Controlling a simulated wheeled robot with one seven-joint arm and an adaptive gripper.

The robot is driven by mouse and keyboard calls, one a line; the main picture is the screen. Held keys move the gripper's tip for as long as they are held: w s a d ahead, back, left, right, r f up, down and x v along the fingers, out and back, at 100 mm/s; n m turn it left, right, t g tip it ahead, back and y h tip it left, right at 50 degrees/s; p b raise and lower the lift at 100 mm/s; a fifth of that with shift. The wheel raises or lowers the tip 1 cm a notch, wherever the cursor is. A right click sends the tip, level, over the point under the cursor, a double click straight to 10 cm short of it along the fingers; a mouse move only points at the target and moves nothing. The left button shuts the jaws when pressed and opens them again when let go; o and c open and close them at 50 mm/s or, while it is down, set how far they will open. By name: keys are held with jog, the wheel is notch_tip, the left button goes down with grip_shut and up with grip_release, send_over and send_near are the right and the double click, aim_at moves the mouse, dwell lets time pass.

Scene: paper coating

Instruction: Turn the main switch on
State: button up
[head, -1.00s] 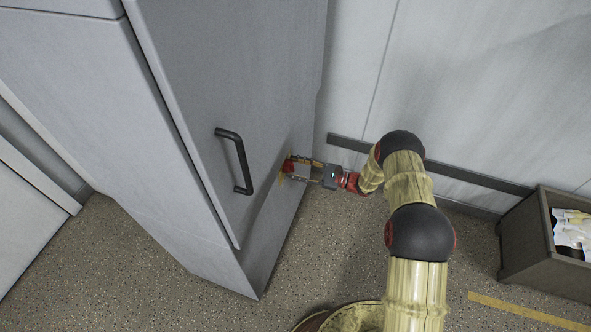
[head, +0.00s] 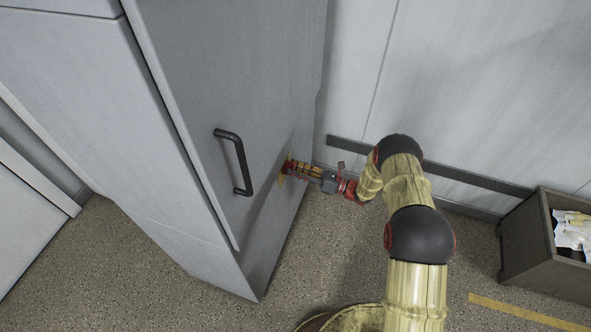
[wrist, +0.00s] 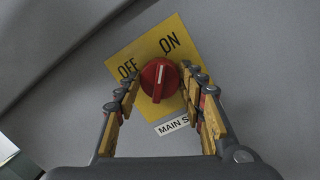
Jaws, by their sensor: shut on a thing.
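The main switch is a round red knob (wrist: 158,80) with a white pointer mark, on a yellow plate (wrist: 124,52) lettered OFF and ON. In the wrist view the mark points almost straight up, between the two words and nearer ON. A white label (wrist: 172,126) beginning "MAIN S" is partly hidden by a finger. My gripper (wrist: 160,86) is shut on the knob, its fingers on both sides. In the head view my gripper (head: 291,169) reaches left to the cabinet side; its fingers cover most of the knob there.
The tall grey cabinet (head: 225,85) has a black handle (head: 240,165) on its front, left of my gripper. A dark rail (head: 470,180) runs along the wall behind my arm. A box (head: 525,240) with packets stands at the right.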

jog(key=shift+m, duration=0.6)
jog(key=o, duration=1.1)
jog(key=shift+o, duration=0.2)
jog(key=shift+d, duration=0.1)
jog(key=v, duration=1.1)
jog(key=shift+s+d, duration=0.2)
jog(key=shift+d, duration=0.15)
jog(key=shift+f, duration=0.1)
